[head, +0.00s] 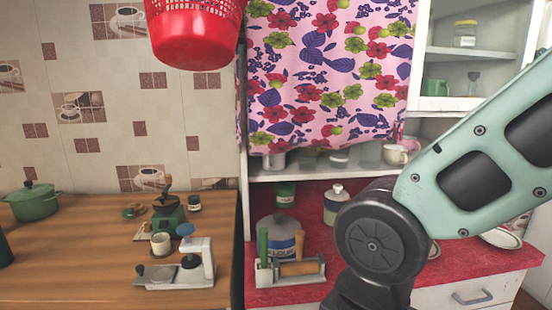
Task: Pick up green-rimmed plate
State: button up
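White plates or dishes (501,239) lie at the right end of the red counter, partly hidden behind my arm. Dark or coloured marks show near the edge, but I cannot tell whether one has a green rim. A small pale edge of another dish (434,250) shows just right of my arm's dark round joint. My arm crosses the right side of the view and bends down past the bottom edge in front of the counter. My gripper is out of view, so its state and anything in it are hidden.
The red counter (285,296) holds a utensil holder (289,270), a flour canister (279,241) and a pale-lidded green jar (335,203). The wooden counter (90,262) at left holds a green pot (34,203), a grinder (169,215) and a white scale (187,268). A red basket (195,38) hangs above.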

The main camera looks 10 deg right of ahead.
aim_at(499, 237)
jog(key=z, duration=1.4)
